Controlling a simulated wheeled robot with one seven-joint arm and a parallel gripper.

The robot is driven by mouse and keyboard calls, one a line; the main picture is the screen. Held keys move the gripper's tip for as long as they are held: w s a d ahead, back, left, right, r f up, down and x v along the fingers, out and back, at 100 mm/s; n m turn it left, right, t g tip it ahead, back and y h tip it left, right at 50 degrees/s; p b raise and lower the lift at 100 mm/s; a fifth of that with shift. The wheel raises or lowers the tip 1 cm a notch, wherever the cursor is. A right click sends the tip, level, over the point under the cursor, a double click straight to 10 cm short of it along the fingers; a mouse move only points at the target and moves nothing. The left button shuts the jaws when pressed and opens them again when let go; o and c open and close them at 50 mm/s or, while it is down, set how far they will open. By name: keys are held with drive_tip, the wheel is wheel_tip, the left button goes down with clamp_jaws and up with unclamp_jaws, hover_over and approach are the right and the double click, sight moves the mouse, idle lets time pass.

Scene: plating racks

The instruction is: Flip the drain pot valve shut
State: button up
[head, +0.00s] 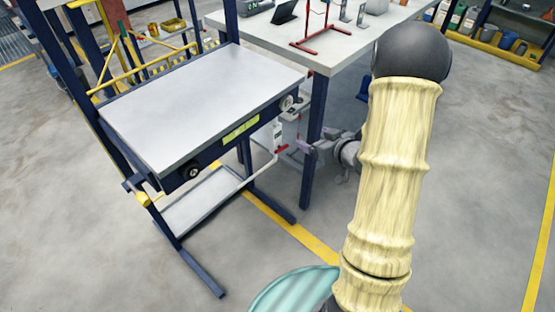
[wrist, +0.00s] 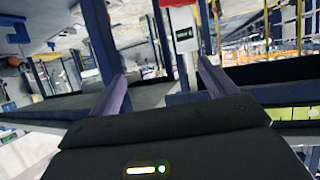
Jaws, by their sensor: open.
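A pale unit with a red part (head: 280,137) stands low beside the workbench leg in the head view. It may hold the drain pot and its valve, but it is too small and partly covered to tell. My gripper (head: 308,149) is at that unit's right side, pointing left towards it. In the wrist view my gripper (wrist: 160,70) has its two purple fingers wide apart with nothing held between them. A pale box with a red top (wrist: 186,30) shows beyond the right finger, apart from it. I cannot make out a valve handle or its position.
A grey-topped blue cart (head: 205,95) stands left of my arm, with a lower shelf (head: 205,200). A workbench (head: 340,42) with a red stand (head: 318,42) is behind. Its blue leg (head: 314,130) is close to my gripper. Floor at the right is clear.

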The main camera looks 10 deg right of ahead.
sight(280, 147)
drive_tip(key=s+f+t+y+b, duration=0.1)
drive_tip(key=f+y+b, duration=0.2)
drive_tip(key=f+b, duration=0.2)
drive_tip(key=s+f+t+y+b, duration=0.1)
drive_tip(key=s+f+y+b, duration=0.1)
drive_tip(key=f, duration=0.4)
drive_tip(key=d+y+b, duration=0.1)
drive_tip(key=b, duration=0.1)
drive_tip(key=shift+s+f+n+b, duration=0.25)
drive_tip(key=shift+f+n+b, duration=0.05)
drive_tip(key=shift+f+b, duration=0.1)
drive_tip(key=b+x, duration=0.4)
drive_tip(key=x, duration=1.2)
drive_tip(key=shift+w, duration=0.1)
drive_tip(key=shift+w+a+r+b, duration=0.15)
drive_tip(key=shift+w+a+b, duration=0.15)
drive_tip(key=shift+w+a, duration=0.2)
